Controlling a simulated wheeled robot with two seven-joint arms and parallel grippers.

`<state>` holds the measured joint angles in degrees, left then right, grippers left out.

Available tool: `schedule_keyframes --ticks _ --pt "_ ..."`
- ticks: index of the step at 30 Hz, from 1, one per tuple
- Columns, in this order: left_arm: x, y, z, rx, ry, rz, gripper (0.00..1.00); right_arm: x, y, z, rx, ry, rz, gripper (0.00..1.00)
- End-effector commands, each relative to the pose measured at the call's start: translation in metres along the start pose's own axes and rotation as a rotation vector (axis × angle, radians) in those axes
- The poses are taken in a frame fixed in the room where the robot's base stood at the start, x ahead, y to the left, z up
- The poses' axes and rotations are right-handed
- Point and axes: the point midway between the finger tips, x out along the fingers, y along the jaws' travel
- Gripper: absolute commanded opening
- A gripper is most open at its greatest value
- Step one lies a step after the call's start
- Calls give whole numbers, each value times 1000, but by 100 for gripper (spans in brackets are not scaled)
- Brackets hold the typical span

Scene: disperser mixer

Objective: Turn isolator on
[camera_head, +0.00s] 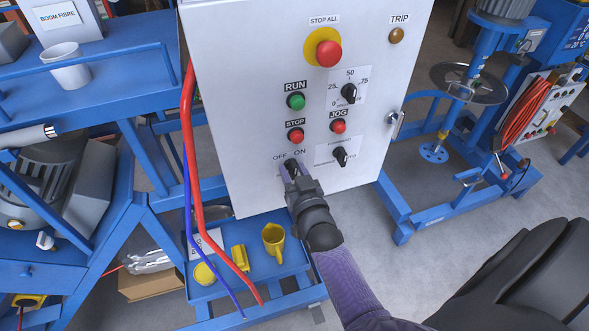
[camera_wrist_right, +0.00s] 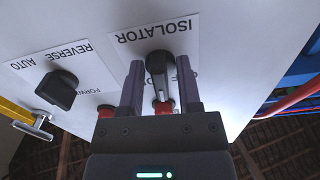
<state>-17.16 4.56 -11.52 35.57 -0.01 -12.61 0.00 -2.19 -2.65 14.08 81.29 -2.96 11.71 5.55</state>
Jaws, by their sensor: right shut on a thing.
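The isolator is a black rotary knob (camera_wrist_right: 157,68) at the lower left of the white control panel (camera_head: 235,120). In the head view the OFF and ON marks show above it, and my right gripper mostly covers the knob. My right gripper (camera_head: 291,170) reaches up to the panel from below. In the right wrist view its two purple-grey fingers (camera_wrist_right: 160,90) stand on either side of the knob, shut on it. Part of the mark beside the knob is hidden, so I cannot tell its setting for sure. My left gripper is not in view.
Close above are the red stop button (camera_head: 295,136) and green run button (camera_head: 296,101). Another black selector (camera_head: 340,156) sits to the right.

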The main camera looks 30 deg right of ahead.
Motion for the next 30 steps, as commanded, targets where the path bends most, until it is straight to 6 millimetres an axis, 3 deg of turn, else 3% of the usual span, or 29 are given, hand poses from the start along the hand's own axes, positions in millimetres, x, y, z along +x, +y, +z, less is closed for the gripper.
schedule_keyframes --ticks 15,30 --pt "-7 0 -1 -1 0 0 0 -1 -2 2 435 -9 1 0" --pt "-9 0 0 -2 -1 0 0 -1 -3 3 622 -10 2 0"
